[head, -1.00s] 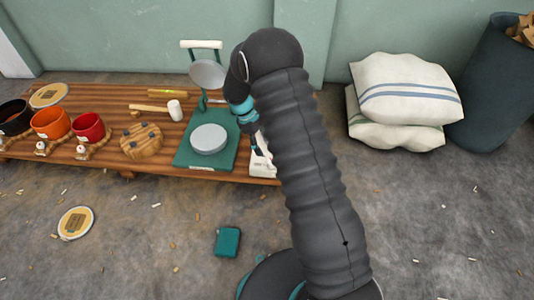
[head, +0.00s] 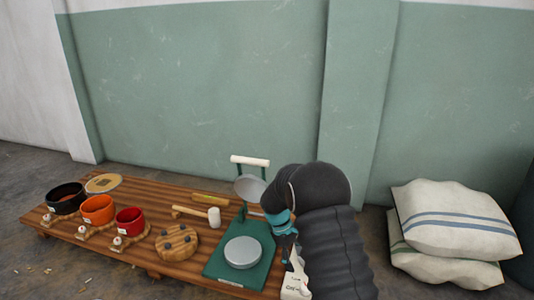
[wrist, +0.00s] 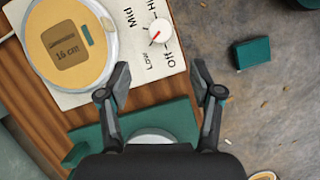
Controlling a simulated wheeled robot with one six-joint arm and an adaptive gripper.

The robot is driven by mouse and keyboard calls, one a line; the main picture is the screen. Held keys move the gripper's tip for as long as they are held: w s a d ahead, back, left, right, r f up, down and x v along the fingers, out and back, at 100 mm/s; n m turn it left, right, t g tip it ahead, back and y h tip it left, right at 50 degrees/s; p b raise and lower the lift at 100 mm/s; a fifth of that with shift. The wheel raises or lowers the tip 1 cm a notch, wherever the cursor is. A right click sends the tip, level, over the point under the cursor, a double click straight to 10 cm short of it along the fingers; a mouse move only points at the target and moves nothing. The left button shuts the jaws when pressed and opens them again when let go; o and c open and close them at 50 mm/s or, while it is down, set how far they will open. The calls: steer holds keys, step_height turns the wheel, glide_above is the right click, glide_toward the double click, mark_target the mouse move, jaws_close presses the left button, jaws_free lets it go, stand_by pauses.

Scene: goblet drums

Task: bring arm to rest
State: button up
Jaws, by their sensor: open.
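My gripper (wrist: 160,88) is open and empty in the wrist view. Its two fingers stand apart, pointing away from the camera. Below it are a white hot plate (wrist: 178,62) with a red-pointered dial and the edge of a green press base (wrist: 175,122). In the head view my black arm rises at the lower right and bends down near the press (head: 216,262). The gripper there is partly hidden by the arm, above the white hot plate (head: 293,288).
A round tan disc marked 16 cm (wrist: 68,42) lies on the hot plate. Sacks (head: 455,217) lie right; a teal box (wrist: 252,54) is on the floor.

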steer(key=s+d+r+m+t+y+p, duration=0.1)
steer(key=s+r+m+t, duration=0.3)
steer(key=s+r, duration=1.2)
steer(key=s+d+r+m+t+y+p, duration=0.2)
steer(key=s+r+m, duration=0.4)
steer(key=s+r, duration=1.1)
steer(key=shift+s+d+r+m+t+y+p, duration=0.35)
steer(key=shift+d+r+t+p, duration=0.2)
steer(key=shift+r+t+p, duration=0.4)
steer(key=shift+f, duration=0.15)
